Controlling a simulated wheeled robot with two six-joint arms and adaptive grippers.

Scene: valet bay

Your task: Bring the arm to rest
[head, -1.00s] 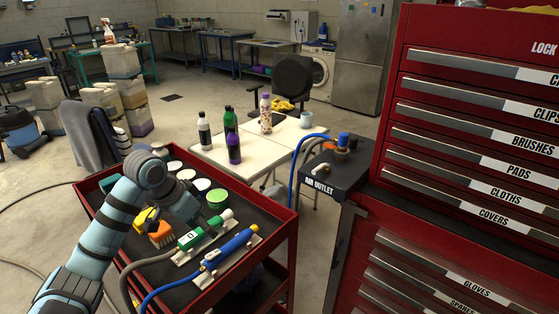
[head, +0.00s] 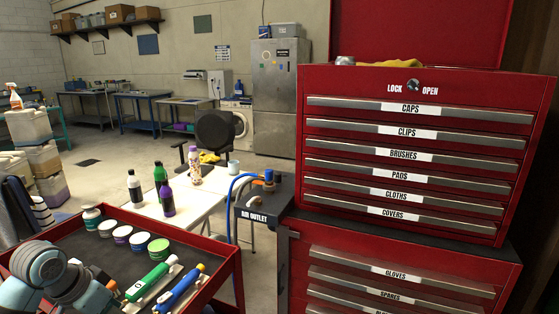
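My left arm comes in at the lower left of the head view, blue-grey with dark joints, bent over the red cart (head: 222,278). My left gripper (head: 100,298) is partly hidden by the wrist and low at the picture's edge, so I cannot tell whether its fingers are open or shut. It is just left of a green-and-white tool (head: 148,281) lying on the cart. A blue tool (head: 180,288) lies to the right of that. My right gripper is out of view.
Several round tubs (head: 139,240) line the cart's far side. A pale table (head: 190,207) with bottles stands behind. The air outlet stand (head: 262,205) and a tall red drawer cabinet (head: 400,150), drawers shut, fill the right. Open floor (head: 110,175) lies beyond the cart.

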